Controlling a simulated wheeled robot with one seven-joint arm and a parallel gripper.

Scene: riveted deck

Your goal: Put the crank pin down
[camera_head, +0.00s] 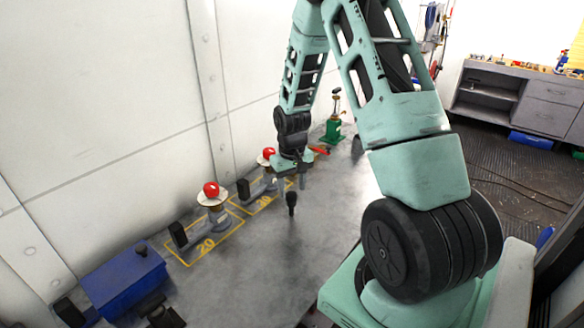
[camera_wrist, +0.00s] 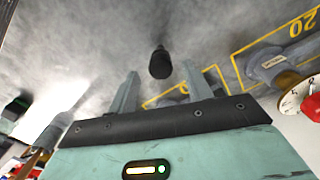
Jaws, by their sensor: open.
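The crank pin (camera_head: 291,199) is a black knob with a thinner stem, upright on the grey deck just below my gripper in the head view. In the wrist view the pin (camera_wrist: 160,63) shows end-on, beyond the fingertips and roughly in line with the gap between them. My gripper (camera_head: 289,180) is open, with its two pale fingers apart. In the wrist view the fingers (camera_wrist: 162,82) are also apart, with nothing held between them. No contact with the pin shows.
A blue box (camera_head: 124,281) stands at lower left. A green-based tool (camera_head: 333,131) stands farther back. The deck right of the pin is bare.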

